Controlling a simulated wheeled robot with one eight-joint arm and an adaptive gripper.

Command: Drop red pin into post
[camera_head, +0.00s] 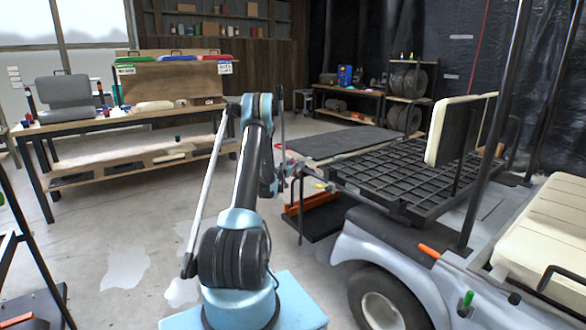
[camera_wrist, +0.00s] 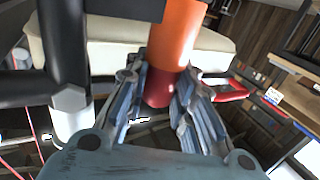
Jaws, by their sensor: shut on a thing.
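In the wrist view, the two fingers of my gripper (camera_wrist: 158,104) close around a short, dark red cylinder, the red pin (camera_wrist: 158,88). A thicker orange cylinder (camera_wrist: 178,32) stands directly beyond it and seems to line up with it; I cannot tell whether they touch or whether this is the post. A red bar (camera_wrist: 232,95) sticks out right of the fingers. In the head view, my gripper (camera_head: 290,172) is at the rear corner of the cart's black deck (camera_head: 400,178), partly hidden by my arm. A small red loop (camera_head: 279,152) shows beside it.
A black post (camera_wrist: 62,50) with a crossbar and pale collar stands close left of my gripper. The cart's cream seat (camera_head: 555,225) and upright seat back (camera_head: 452,130) lie right. A workbench (camera_head: 130,118) stands back left.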

